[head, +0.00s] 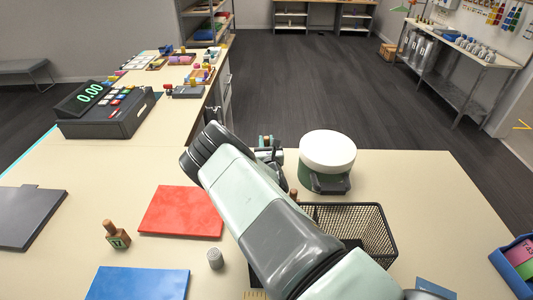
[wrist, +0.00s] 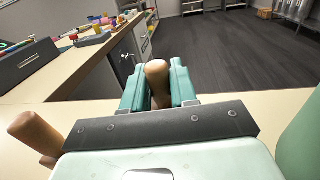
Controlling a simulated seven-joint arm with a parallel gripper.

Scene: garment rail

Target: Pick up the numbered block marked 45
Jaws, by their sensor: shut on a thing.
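My gripper (wrist: 158,88) points away from the wrist camera, its two teal fingers shut on an upright wooden knob handle (wrist: 157,71). The body below that handle is hidden, so no number shows on it. In the head view my gripper (head: 267,148) is mostly hidden behind my arm, near the counter's far edge. Another wooden handle (wrist: 36,133) stands left of my gripper in the wrist view. A block with a wooden handle and a green label (head: 117,237) stands on the counter at the left; its mark is too small to read.
A white-lidded round container (head: 327,154) stands right of my gripper. A black mesh basket (head: 372,228) is close to my arm. A red mat (head: 182,212), a blue mat (head: 138,284), a grey weight (head: 215,259) and a cash register (head: 105,108) lie to the left. The counter's right side is mostly clear.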

